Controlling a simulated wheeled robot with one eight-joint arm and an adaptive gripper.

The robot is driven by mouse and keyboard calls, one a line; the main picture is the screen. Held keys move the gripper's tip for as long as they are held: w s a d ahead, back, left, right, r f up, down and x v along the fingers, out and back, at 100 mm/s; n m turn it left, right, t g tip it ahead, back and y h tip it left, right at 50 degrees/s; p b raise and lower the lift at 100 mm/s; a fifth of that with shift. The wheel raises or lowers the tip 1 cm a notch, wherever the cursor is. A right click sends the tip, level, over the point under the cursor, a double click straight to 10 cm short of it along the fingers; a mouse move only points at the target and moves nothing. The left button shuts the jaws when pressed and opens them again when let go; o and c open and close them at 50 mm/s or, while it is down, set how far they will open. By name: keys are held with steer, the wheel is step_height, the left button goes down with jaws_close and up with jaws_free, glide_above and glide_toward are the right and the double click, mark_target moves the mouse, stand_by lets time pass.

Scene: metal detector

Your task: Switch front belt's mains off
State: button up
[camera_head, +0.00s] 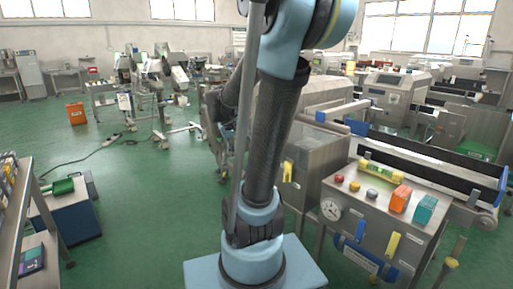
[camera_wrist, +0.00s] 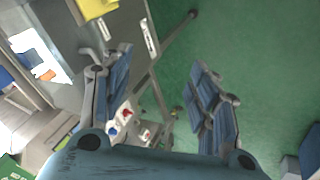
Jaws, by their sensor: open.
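The front belt machine (camera_head: 385,225) stands at the right in the head view, a steel cabinet under a dark belt (camera_head: 440,165). Its panel carries a round dial (camera_head: 330,209), small red and yellow knobs (camera_head: 355,187), a blue handle (camera_head: 360,230) and a yellow handle (camera_head: 392,244). I cannot tell which control is the mains switch. In the wrist view my gripper (camera_wrist: 160,62) is open and empty, its two blue-grey fingers wide apart. A pale panel with red and blue parts (camera_wrist: 122,118) shows beside the left finger, partly hidden by it. The gripper is not clear in the head view.
An orange box (camera_head: 400,199) and a teal box (camera_head: 425,209) sit on the front machine's top. A second steel machine (camera_head: 318,160) stands just behind, close to my arm. A shelf and cart (camera_head: 65,215) stand at left. Green floor (camera_head: 150,200) is open between.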

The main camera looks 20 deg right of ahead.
steer(key=w+d+f+m+h, duration=0.1)
steer(key=w+d+h, duration=0.1)
steer(key=w, duration=0.8)
steer(key=w+d+f+t+h, duration=0.1)
steer(key=w+d+h, duration=0.15)
steer(key=w, duration=0.65)
steer(key=w+d+f+m+h, duration=0.1)
steer(key=w+d+f+h, duration=0.15)
steer(key=w, duration=0.75)
steer(key=w+f+m+t+h, duration=0.1)
steer(key=w+f+t+h, duration=0.3)
steer(key=w+f, duration=1.15)
steer(key=shift+g+h, duration=0.5)
steer(key=shift+g, duration=0.2)
steer(key=x, duration=0.5)
steer(key=s+f+x, duration=0.1)
steer(key=x, duration=1.1)
steer(key=shift+s+d+f, duration=0.15)
steer(key=shift+d+f, duration=0.1)
steer(key=shift+d, duration=0.2)
steer(key=c, duration=1.1)
